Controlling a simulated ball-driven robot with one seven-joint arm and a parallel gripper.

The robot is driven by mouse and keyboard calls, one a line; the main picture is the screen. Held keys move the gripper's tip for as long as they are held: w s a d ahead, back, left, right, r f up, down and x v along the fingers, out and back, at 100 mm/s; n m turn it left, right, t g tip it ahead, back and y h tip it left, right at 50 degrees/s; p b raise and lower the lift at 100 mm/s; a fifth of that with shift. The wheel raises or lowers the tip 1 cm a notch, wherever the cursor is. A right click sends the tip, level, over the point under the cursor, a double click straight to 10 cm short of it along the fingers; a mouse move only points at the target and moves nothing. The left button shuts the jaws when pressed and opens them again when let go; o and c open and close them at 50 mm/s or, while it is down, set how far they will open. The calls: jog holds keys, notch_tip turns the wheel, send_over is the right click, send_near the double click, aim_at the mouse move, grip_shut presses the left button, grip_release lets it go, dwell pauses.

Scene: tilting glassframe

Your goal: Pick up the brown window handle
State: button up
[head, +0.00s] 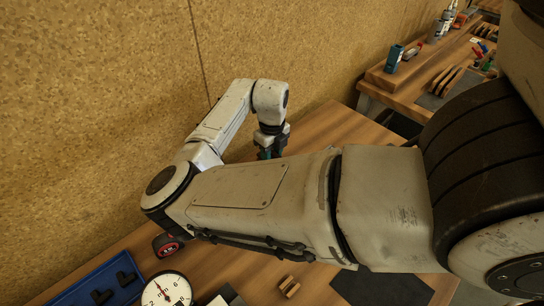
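My gripper (270,154) hangs pointing down over the far part of the wooden table, close to the wall. Its fingertips are small and partly hidden by my forearm, so I cannot tell whether it is open or shut. I see no clear brown window handle. A small brown piece (288,287) lies on the near part of the table, well apart from my gripper; I cannot tell if it is the handle. Black handle-like parts (127,277) lie in a blue tray (88,285) at the lower left. My arm hides much of the table.
A round white dial gauge (166,291) stands beside the tray, with a black and red roll (167,245) behind it. A dark mat (382,287) lies at the near right. The tan wall (90,120) borders the table. A second bench (405,84) holds tools and bottles.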

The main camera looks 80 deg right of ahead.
grip_shut()
jog(key=shift+r, duration=0.15)
jog(key=shift+r, duration=0.55)
jog(key=s+a+r, duration=0.1)
jog(key=r, duration=0.1)
jog(key=s+r+b, duration=0.1)
jog(key=r, duration=0.1)
jog(key=s+a+r+b, duration=0.1)
jog(key=s+r, duration=0.1)
jog(key=r, duration=0.1)
jog(key=shift+a, duration=0.3)
jog(key=s+a+r+p, duration=0.2)
jog(key=s+a+r, duration=0.3)
jog(key=s+r, duration=0.2)
jog(key=shift+s+a+r, duration=0.15)
jog(key=shift+s+r, duration=0.15)
jog(key=shift+r, duration=0.8)
